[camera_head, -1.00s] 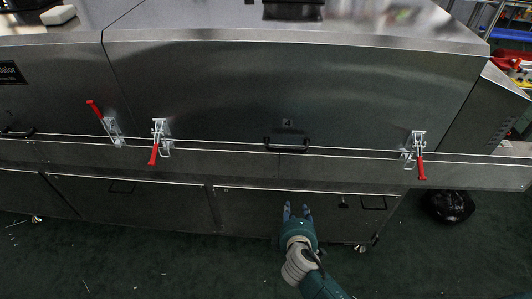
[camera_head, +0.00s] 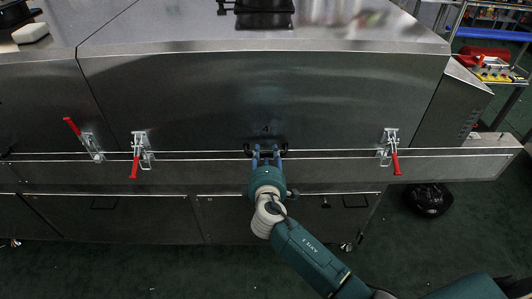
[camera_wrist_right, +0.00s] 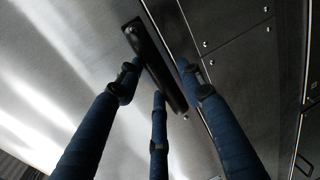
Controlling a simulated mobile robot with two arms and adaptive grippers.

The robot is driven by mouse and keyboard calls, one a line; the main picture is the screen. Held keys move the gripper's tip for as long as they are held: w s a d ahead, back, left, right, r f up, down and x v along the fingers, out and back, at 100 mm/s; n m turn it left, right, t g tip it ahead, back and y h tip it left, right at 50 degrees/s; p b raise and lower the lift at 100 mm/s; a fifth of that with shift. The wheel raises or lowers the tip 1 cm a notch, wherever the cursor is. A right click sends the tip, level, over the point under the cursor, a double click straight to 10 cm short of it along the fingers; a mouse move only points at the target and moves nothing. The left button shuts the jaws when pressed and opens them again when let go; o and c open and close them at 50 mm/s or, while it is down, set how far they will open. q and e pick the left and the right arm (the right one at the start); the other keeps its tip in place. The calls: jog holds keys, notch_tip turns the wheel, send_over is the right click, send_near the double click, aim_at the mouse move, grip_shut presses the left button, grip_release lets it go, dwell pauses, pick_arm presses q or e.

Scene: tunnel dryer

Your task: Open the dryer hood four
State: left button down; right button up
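Hood four (camera_head: 180,95) is a large shiny steel cover marked "4", and it is closed. Its black bar handle (camera_head: 248,150) sits low on its front and is partly hidden by my right gripper (camera_head: 266,158). In the right wrist view the black handle (camera_wrist_right: 155,62) runs between the blue fingers of the right gripper (camera_wrist_right: 160,82), which are spread and not closed on it. Whether any finger touches it I cannot tell. The left latch (camera_head: 140,150) and right latch (camera_head: 390,152) of this hood have red levers pointing down. My left gripper is not in view.
Another latch (camera_head: 88,140) at left, by the neighbouring hood, has its red lever tilted up. A rack with red and yellow items (camera_head: 488,65) stands at right. Lower panels run below the ledge.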

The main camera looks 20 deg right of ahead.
jog(key=shift+w+d+f, duration=0.1)
jog(key=shift+w+f, duration=0.05)
jog(key=shift+w, duration=0.35)
grip_shut()
